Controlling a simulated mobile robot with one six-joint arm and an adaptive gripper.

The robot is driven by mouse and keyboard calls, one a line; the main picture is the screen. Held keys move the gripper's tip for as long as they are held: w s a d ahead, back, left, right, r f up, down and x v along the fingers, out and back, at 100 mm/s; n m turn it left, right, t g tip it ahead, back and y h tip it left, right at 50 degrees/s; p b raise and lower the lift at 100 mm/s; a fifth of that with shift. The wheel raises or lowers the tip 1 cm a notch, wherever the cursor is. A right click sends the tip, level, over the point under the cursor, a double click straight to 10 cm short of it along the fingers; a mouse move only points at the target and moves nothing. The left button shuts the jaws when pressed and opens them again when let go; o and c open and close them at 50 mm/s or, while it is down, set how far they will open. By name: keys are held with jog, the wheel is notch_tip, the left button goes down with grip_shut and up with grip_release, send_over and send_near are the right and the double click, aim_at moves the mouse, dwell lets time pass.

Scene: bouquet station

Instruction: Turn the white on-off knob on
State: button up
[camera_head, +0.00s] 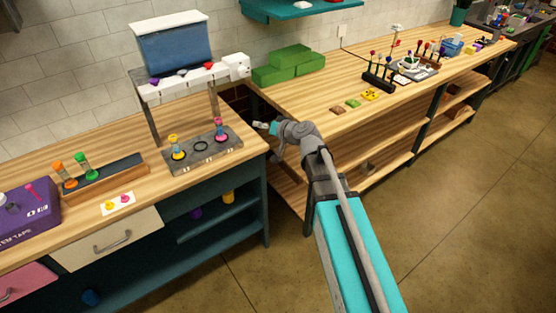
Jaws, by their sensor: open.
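A dispenser with a blue tank (178,45) stands on the left bench. A white bar (190,82) runs under the tank and carries small red and purple parts. A white block-like piece (237,65) sits at the bar's right end; it may be the white on-off knob, but it is too small to tell its setting. My gripper (264,127) is open near the left bench's right edge, below and right of that white piece and apart from it. Its fingers are small and partly hidden by my wrist.
A grey tray (205,161) under the dispenser holds yellow and pink flowers in small holders. Green boxes (288,65) stand on the right bench (300,110). A purple box (28,213) and a wooden rack (107,178) are at left. A gap separates the benches.

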jog(key=s+d+f+n+g+h+b, duration=0.1)
jog(key=s+d+f+g+h+b, duration=0.1)
jog(key=s+f, duration=0.4)
jog(key=shift+s+d+f+g, duration=0.2)
jog(key=shift+d+f+g, duration=0.6)
jog(key=shift+d+f, duration=0.3)
jog(key=s+d+f+m+g+h, duration=0.1)
jog(key=s+d+f+g+h, duration=0.2)
jog(key=s+d, duration=0.4)
jog(key=s+d+f+m+g+h, duration=0.1)
jog(key=s+d+f+g+h, duration=0.2)
jog(key=s+d+h, duration=0.2)
jog(key=s+d, duration=0.3)
jog(key=shift+d+f+m, duration=0.3)
jog(key=shift+d, duration=0.1)
